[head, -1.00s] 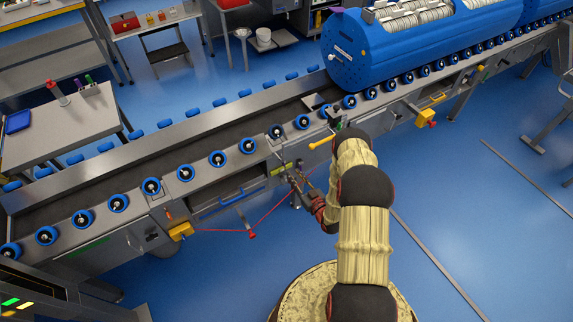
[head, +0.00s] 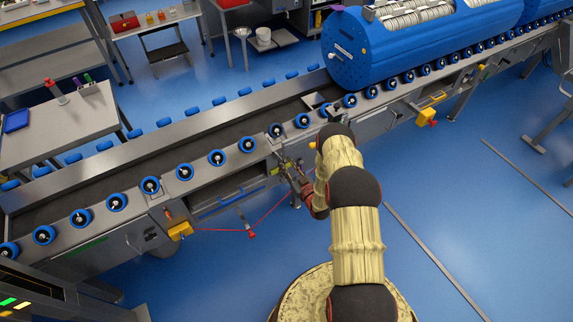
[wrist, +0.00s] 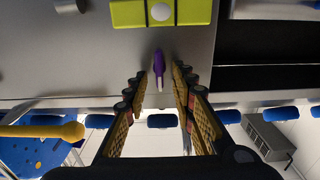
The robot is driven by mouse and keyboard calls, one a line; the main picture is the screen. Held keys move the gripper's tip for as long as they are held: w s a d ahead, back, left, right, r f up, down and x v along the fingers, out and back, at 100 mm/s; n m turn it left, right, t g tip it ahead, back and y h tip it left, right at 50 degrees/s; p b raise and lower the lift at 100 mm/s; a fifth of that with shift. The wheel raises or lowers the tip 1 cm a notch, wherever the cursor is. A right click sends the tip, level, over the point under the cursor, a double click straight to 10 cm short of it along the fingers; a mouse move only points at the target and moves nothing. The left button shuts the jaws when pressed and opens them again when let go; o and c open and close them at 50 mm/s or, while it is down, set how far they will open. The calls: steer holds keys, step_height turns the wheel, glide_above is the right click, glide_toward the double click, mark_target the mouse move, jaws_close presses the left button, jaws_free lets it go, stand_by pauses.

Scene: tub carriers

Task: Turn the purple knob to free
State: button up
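The purple knob (wrist: 158,66) is on the grey metal panel (wrist: 90,60) in the wrist view. It is a narrow upright handle, just below a yellow-green block (wrist: 125,14) with a white round centre. My gripper (wrist: 156,88) is open, with one textured finger on each side of the knob's lower end. I cannot tell whether either finger touches it. In the head view my gripper (head: 287,166) is at the front side of the conveyor, and I cannot make out the knob there.
The conveyor (head: 130,152) with blue rollers runs across the head view. A large blue drum (head: 400,50) sits on it at right. A yellow bar (wrist: 40,131) sticks out at the left in the wrist view. A red cord (head: 210,230) hangs along the front from a yellow box (head: 181,230).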

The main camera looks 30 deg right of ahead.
steer(key=shift+c, duration=1)
steer(key=c, duration=0.4)
jaws_close()
steer(key=shift+n, duration=0.4)
steer(key=shift+w+a+n+b, duration=0.1)
steer(key=shift+n+b, duration=0.6)
steer(key=shift+n, duration=0.4)
steer(key=n+b, duration=0.2)
steer(key=n, duration=0.3)
steer(key=n+b, duration=0.2)
steer(key=n, duration=0.3)
steer(key=a+n+b, duration=0.1)
steer(key=n+b, duration=0.2)
steer(key=n, duration=0.1)
steer(key=shift+f+n, duration=0.4)
steer(key=shift+w+n, duration=0.1)
steer(key=shift+n, duration=0.2)
